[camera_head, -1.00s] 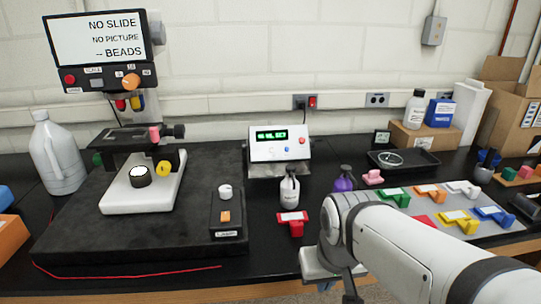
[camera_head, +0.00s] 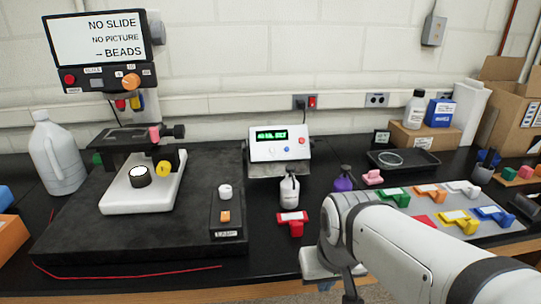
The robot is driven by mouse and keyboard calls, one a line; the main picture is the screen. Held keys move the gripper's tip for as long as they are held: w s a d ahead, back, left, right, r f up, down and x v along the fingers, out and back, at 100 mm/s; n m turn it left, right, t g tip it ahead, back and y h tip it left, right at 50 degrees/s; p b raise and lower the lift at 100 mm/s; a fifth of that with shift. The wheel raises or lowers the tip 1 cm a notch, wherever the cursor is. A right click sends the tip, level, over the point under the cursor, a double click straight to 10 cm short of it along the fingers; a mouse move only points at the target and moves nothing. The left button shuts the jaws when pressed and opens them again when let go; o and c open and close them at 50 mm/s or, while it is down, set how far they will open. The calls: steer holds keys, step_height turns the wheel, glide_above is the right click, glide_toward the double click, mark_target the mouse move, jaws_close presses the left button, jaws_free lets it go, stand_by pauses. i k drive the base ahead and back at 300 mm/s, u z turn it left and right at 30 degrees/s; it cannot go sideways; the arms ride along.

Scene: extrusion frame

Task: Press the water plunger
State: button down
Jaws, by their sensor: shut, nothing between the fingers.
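A white pump bottle with a grey top (camera_head: 289,190) stands upright on the black bench, in front of the display box. A purple pump bottle with a dark top (camera_head: 344,180) stands to its right, partly hidden by my arm. The labels are too small to read, so I cannot tell which one holds water. My white arm reaches in from the lower right and bends down near the bench's front edge. My fingertips do not show. No part of my arm visibly touches either pump top.
A red block with a white label (camera_head: 292,222) lies just in front of the white bottle. The display box (camera_head: 280,146) stands behind it. Coloured labelled pieces lie on a grey mat (camera_head: 452,207) at right.

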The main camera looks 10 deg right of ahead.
mark_target(290, 170)
steer(key=z, duration=2.3)
steer(key=k, duration=1.3)
steer(key=u, duration=1.05)
steer(key=i, duration=1)
steer(key=u, duration=0.1)
